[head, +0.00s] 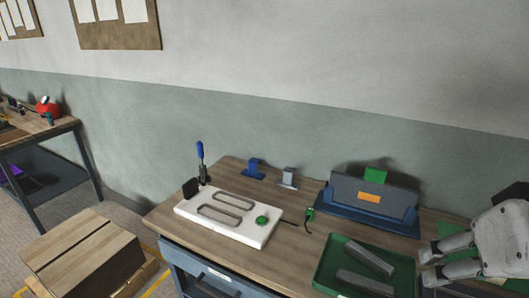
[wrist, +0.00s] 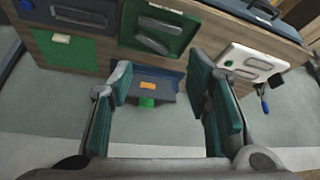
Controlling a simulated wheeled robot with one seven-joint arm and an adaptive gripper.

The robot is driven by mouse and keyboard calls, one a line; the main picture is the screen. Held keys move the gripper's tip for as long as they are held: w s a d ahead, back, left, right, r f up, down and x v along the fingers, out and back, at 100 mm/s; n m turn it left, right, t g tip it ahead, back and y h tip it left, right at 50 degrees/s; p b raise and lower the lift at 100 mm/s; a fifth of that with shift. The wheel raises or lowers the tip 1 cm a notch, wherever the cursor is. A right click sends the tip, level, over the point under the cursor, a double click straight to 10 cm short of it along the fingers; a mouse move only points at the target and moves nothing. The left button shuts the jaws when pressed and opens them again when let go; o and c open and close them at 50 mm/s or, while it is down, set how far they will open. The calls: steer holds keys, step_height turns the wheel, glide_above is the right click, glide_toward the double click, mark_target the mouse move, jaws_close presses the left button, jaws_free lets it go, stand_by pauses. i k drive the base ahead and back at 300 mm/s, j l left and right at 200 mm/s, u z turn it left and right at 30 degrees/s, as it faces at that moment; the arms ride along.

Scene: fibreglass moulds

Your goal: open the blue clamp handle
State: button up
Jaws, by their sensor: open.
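The blue clamp handle (head: 200,150) stands upright on a dark toggle clamp (head: 205,177) at the back left of a white mould plate (head: 233,219). In the wrist view the blue handle (wrist: 265,106) shows small at the right, beside the white plate (wrist: 250,62). My gripper (head: 428,267) is at the right edge of the head view, above the bench and far from the handle. In the wrist view my gripper (wrist: 160,78) has its two fingers wide apart with nothing between them.
A green tray (head: 325,275) with grey bars lies at the front, between my gripper and the plate. A blue holder (head: 345,217) with a grey mould stands at the back. Blue (head: 255,169) and grey (head: 288,177) brackets stand behind the plate.

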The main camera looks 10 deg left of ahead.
mark_target(199, 144)
steer(key=i+j, duration=0.15)
steer(key=j, duration=0.3)
steer(key=i+j, duration=0.15)
steer(key=j, duration=0.3)
steer(key=i+j+z, duration=0.1)
steer(key=j, duration=0.3)
steer(key=i+j, duration=0.15)
steer(key=j, duration=0.3)
steer(key=i+j, duration=0.15)
steer(key=j, duration=0.3)
steer(key=i+j, duration=0.1)
steer(key=j, duration=0.35)
steer(key=i+j+z, duration=0.1)
steer(key=j, duration=0.35)
steer(key=i+j, duration=0.15)
steer(key=j, duration=0.3)
